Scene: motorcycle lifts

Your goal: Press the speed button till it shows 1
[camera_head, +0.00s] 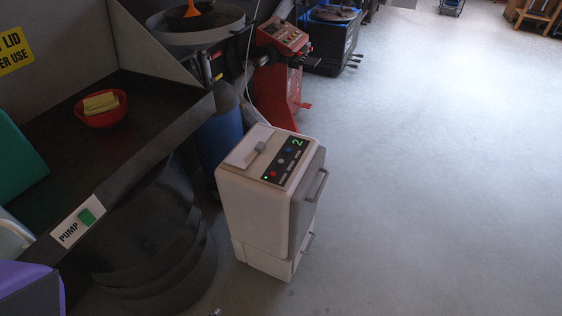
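A white box-shaped machine (262,210) stands on the floor near the middle of the view. Its top has a dark control panel (285,161) with a green display (296,142) that reads 2. Several small buttons sit along the panel, including a red one (272,173) and a blue one (289,152). The labels under them are too small to read, so I cannot tell which is the speed button. A grey knob or lever (260,147) sits on the top beside the panel. Neither of my grippers is in view.
A dark parts-washer basin (150,103) with a red bowl (101,117) and a green PUMP switch (87,216) stands at the left. A blue drum (219,140) and a red machine (273,93) stand behind the white machine. The floor (430,180) to the right is clear.

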